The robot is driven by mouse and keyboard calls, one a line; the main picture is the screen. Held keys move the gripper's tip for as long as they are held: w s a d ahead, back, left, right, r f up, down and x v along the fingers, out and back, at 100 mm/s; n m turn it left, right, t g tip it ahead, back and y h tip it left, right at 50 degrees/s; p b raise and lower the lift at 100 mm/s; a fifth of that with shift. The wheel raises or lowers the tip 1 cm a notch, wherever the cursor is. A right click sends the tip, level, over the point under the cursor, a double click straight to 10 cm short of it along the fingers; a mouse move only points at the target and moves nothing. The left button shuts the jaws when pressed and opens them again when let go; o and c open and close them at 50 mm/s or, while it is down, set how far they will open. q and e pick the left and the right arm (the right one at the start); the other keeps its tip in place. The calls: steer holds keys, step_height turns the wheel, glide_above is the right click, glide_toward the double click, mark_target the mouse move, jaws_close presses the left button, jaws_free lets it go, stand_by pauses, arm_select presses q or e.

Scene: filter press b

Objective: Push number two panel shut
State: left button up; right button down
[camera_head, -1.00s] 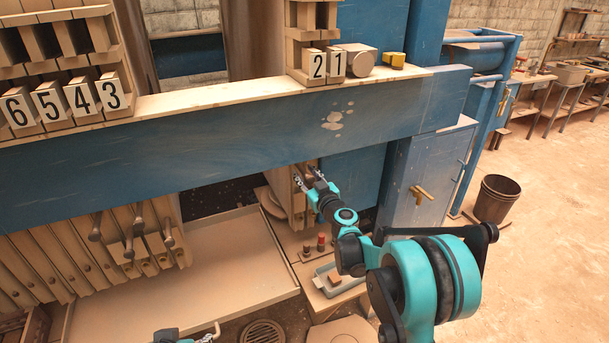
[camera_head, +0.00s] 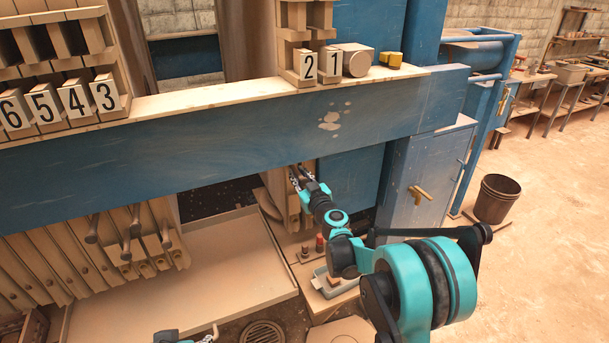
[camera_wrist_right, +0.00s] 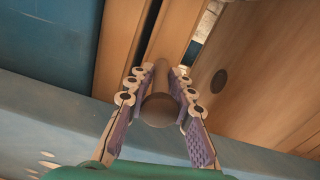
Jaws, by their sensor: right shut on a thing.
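The number two panel (camera_head: 306,66) shows its plate above the blue beam, left of the number one panel (camera_head: 334,64), with a narrow gap between them. A wide opening separates it from the number three panel (camera_head: 104,92) on the left. My right gripper (camera_head: 299,176) is below the beam at the panel's lower part. In the right wrist view my right gripper (camera_wrist_right: 160,82) is shut on a round-ended handle (camera_wrist_right: 160,110). The beam hides the middle of the panel. Part of my left gripper (camera_head: 184,337) shows at the bottom edge, mostly cut off.
The blue beam (camera_head: 230,143) crosses in front of the panels. A pale tray (camera_head: 190,280) lies below the opening. A blue cabinet (camera_head: 418,185) with a brass handle stands right of my arm. A bin (camera_head: 496,199) stands on open floor farther right.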

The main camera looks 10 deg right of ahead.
steer(key=s+a, duration=0.3)
steer(key=a, duration=0.9)
steer(key=s+a+b, duration=0.1)
steer(key=s+a, duration=0.2)
steer(key=a, duration=0.9)
steer(key=s+a, duration=0.3)
steer(key=a, duration=0.8)
steer(key=shift+s+a+b, duration=0.3)
steer(key=shift+s+a, duration=0.05)
steer(key=shift+a, duration=0.05)
steer(key=c, duration=1.7)
jaws_free()
steer(key=shift+o, duration=1.1)
steer(key=shift+a, duration=0.15)
